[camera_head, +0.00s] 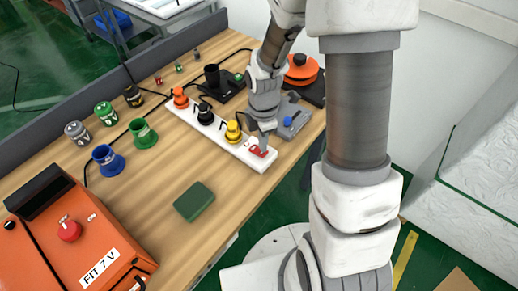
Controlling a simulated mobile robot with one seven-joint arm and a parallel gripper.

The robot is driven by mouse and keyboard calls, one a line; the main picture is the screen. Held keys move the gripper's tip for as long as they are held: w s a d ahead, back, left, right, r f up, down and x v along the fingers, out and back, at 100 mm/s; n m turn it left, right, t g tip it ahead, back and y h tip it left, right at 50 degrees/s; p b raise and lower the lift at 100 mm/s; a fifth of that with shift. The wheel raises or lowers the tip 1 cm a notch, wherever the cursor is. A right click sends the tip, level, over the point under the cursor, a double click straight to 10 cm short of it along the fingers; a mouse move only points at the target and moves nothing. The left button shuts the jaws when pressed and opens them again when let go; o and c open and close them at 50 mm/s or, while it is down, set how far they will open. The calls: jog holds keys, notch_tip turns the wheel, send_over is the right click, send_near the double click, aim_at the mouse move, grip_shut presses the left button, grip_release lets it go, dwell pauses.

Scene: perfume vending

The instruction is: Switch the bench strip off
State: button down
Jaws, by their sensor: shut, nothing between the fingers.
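The bench strip (235,147) is a long white power strip lying diagonally on the wooden bench. It carries an orange plug (180,97), a black plug (205,113) and a yellow plug (233,131). A red switch (258,151) sits at its near right end. My gripper (264,147) is shut and points down at the red switch, at or just above it. I cannot tell whether it touches the switch. The gripper hides part of the switch, and its on or off position is too small to tell.
A blue-grey device (292,123) stands close right of my gripper. Behind are a black cup-like device (216,80) and an orange round unit (301,70). A green block (194,201), blue and green cups, cans and an orange tester (70,250) occupy the left. Bare wood lies before the strip.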

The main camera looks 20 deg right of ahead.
jog(key=shift+f+b, duration=0.65)
jog(key=shift+f, duration=0.25)
jog(key=shift+r, duration=0.15)
jog(key=shift+r+p, duration=3.05)
jog(key=shift+r, duration=0.35)
jog(key=shift+r, duration=0.15)
jog(key=s+r+m+t, duration=0.2)
jog(key=s+r+m, duration=0.5)
jog(key=r, duration=0.5)
jog(key=s+r+m+t, duration=0.3)
jog(key=s+r+m, duration=0.4)
jog(key=r+m, duration=0.5)
jog(key=shift+r+t, duration=0.3)
jog(key=shift+r, duration=0.35)
